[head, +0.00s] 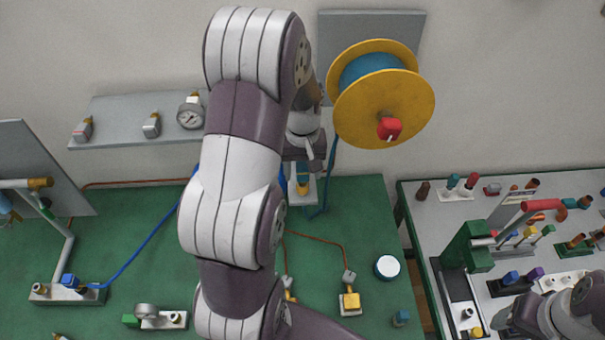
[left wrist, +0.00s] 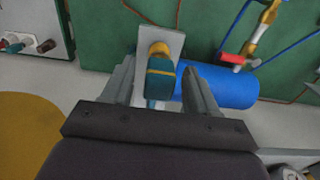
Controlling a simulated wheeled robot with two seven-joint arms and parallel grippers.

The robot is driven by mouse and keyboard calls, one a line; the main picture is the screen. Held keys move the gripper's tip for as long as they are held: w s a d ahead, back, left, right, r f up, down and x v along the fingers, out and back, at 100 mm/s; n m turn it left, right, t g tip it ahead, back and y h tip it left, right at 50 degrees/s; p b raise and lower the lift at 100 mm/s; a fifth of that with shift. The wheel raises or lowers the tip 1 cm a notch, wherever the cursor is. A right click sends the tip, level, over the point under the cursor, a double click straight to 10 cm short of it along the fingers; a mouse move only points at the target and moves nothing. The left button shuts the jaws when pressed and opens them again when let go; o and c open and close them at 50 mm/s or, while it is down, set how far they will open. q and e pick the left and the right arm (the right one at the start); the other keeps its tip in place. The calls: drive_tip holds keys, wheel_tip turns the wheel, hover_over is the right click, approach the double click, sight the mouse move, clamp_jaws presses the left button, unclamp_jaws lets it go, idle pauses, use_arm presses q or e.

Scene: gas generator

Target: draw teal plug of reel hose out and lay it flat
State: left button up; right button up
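The teal plug (left wrist: 161,82) with a yellow band shows in the left wrist view, in line with a yellow socket (left wrist: 159,48) on a pale plate (left wrist: 172,42). My left gripper (left wrist: 160,82) is open, with one finger on each side of the plug and gaps visible. In the head view my left gripper (head: 312,160) is above the plate (head: 310,186), and my arm hides much of this spot. The teal hose (head: 332,160) hangs from the yellow reel (head: 385,105) down to the bench. My right arm shows at the lower right; its fingers cannot be made out.
A blue cylinder (left wrist: 225,87) lies just right of the plug. The green bench (head: 365,215) carries a white-topped round item (head: 387,267) and a yellow fitting (head: 350,302). A grey bench (head: 425,215) with several fittings stands at right.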

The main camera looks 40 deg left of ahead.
use_arm(q)
drive_tip(key=shift+w, duration=0.1)
clamp_jaws()
drive_tip(key=shift+r, duration=0.1)
drive_tip(key=shift+w+a+r+p, duration=0.15)
drive_tip(key=shift+r+p, duration=0.4)
drive_tip(key=shift+p, duration=0.05)
drive_tip(key=shift+r+p, duration=0.3)
drive_tip(key=shift+r, duration=0.1)
drive_tip(key=shift+r+p, duration=0.25)
drive_tip(key=shift+p, duration=0.05)
drive_tip(key=shift+w+r, duration=0.1)
drive_tip(key=shift+r, duration=1.05)
